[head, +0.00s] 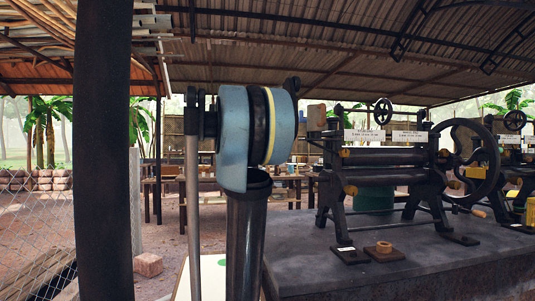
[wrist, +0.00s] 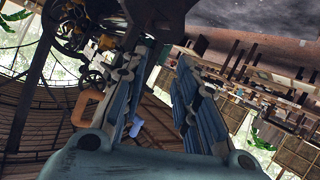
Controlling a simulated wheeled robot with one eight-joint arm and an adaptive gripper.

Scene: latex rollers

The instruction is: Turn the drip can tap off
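I cannot make out a drip can or its tap for certain in either view. My gripper (wrist: 162,62) shows in the wrist view with its two blue-grey fingers apart and a clear gap between them. Nothing is seen held between the fingers. The gripper is not visible in the head view, where only my blue and black arm links stand in the middle. In the wrist view, an orange-tan curved piece (wrist: 86,110) lies left of the fingers, partly hidden; I cannot tell what it is.
A black roller machine (head: 378,180) with handwheels stands on a dark slab (head: 310,262) at right. A green container (head: 375,199) is partly hidden behind it. A dark post (head: 103,150) and wire fence (head: 35,230) are at left.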

